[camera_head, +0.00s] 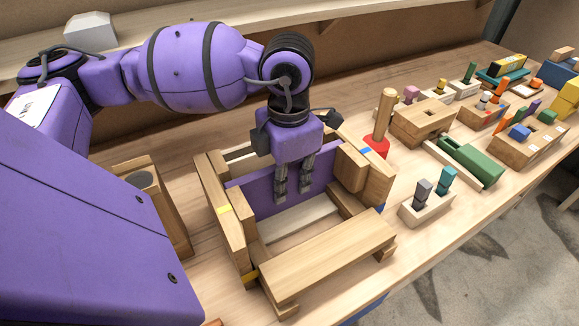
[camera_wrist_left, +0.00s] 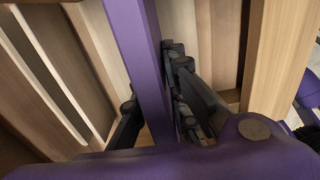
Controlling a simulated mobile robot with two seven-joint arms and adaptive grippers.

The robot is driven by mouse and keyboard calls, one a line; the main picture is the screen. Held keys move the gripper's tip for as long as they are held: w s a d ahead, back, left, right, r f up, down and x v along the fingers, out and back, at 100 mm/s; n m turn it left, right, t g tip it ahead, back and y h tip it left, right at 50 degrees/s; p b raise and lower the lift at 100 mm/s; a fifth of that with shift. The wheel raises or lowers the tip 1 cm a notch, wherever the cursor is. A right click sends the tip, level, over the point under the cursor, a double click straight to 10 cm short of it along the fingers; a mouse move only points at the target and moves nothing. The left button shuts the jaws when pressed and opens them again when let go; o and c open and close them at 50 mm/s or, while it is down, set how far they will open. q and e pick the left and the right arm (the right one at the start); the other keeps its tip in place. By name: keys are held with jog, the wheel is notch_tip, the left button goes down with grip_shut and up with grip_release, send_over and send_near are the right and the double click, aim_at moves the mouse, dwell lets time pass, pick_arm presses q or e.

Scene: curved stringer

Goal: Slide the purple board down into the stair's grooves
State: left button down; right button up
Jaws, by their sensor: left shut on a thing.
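The purple board (camera_head: 262,195) stands on edge between the two wooden sides of the stair (camera_head: 228,222), spanning across the stair's frame. My left gripper (camera_head: 293,186) comes down from above and is shut on the board's upper part. In the left wrist view the board (camera_wrist_left: 137,45) runs between the dark fingers (camera_wrist_left: 158,115), one on each side. The board's ends lie close to the side pieces; I cannot tell whether they sit in the grooves. Its lower edge is partly hidden. My right gripper is not in view.
A wooden tread (camera_head: 330,255) lies across the stair's front. A wooden block stands (camera_head: 150,190) at the left. To the right are a red-based peg (camera_head: 383,120), a green trough (camera_head: 468,158) and several toys. Bare table lies along the front right edge.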

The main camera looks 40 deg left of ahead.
pick_arm(q)
jog(key=shift+d+f, duration=0.15)
jog(key=c, duration=1.6)
grip_release()
jog(key=shift+s, duration=0.1)
jog(key=shift+c, duration=0.2)
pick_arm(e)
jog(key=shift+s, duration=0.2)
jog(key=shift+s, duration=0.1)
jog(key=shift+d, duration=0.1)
pick_arm(q)
notch_tip(320, 180, up, 8)
jog(key=shift+r, duration=0.2)
jog(key=shift+r, duration=0.1)
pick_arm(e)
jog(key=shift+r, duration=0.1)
